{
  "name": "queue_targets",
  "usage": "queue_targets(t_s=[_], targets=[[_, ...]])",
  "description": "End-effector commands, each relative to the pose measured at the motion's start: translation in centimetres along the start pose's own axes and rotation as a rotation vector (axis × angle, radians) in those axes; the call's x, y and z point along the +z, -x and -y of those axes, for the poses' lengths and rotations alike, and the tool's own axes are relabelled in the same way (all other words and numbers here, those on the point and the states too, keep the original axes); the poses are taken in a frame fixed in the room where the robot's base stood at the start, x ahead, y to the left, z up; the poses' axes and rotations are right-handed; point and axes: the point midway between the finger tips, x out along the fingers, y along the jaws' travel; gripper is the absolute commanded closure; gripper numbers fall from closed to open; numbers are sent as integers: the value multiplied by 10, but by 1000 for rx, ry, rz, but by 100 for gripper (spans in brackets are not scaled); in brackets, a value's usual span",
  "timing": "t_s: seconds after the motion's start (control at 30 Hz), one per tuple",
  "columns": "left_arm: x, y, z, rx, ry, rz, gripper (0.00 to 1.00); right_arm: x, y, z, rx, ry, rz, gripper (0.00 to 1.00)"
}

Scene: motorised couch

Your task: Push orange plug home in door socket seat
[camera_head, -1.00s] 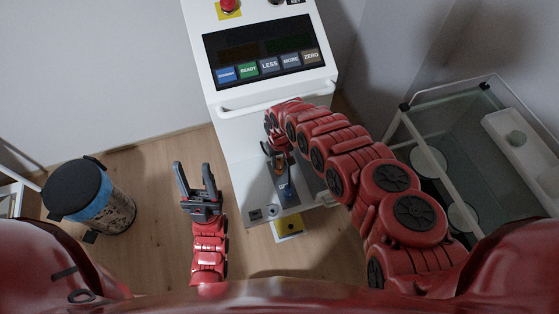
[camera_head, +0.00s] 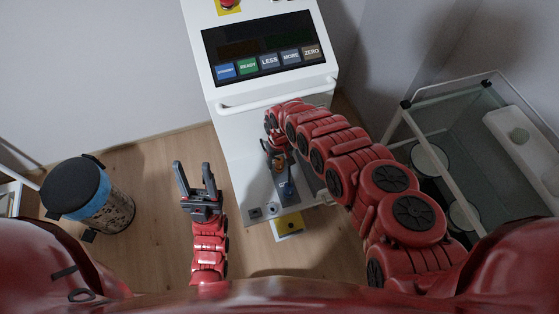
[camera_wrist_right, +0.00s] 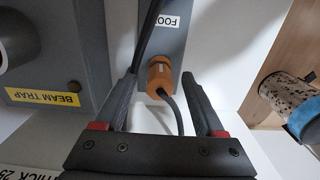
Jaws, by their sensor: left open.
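The orange plug (camera_wrist_right: 159,76) sits at a grey panel (camera_wrist_right: 165,40) with a white label reading "FOO" in the right wrist view. A dark cable leaves its near end. Whether it is fully seated cannot be told. My right gripper (camera_wrist_right: 161,80) is open, with a finger on either side of the plug and visible gaps. In the head view, my right gripper (camera_head: 279,155) is small and partly hidden by its arm over the white machine's lower shelf. My left gripper (camera_head: 196,178) is open and empty, left of the machine.
The white machine (camera_head: 232,120) has a button panel and a front handle bar (camera_head: 275,97). A "BEAM TRAP" block (camera_wrist_right: 75,75) is left of the plug. A dark-lidded bin (camera_head: 105,205) stands left; a glass-shelved cart (camera_head: 400,140) stands right.

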Motion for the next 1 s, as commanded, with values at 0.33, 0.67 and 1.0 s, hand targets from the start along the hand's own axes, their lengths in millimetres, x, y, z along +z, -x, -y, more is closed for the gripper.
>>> queue_targets(t_s=[0.33,0.67,1.0], targets=[[0,0,0,0,0,0,50,-3,10,1,-2,3,-4,29],[0,2,0,0,0,0,50,-1,53,-1,2,2,-1,29],[1,5,0,0,0,0,50,-1,115,-2,4,1,-1,29]])
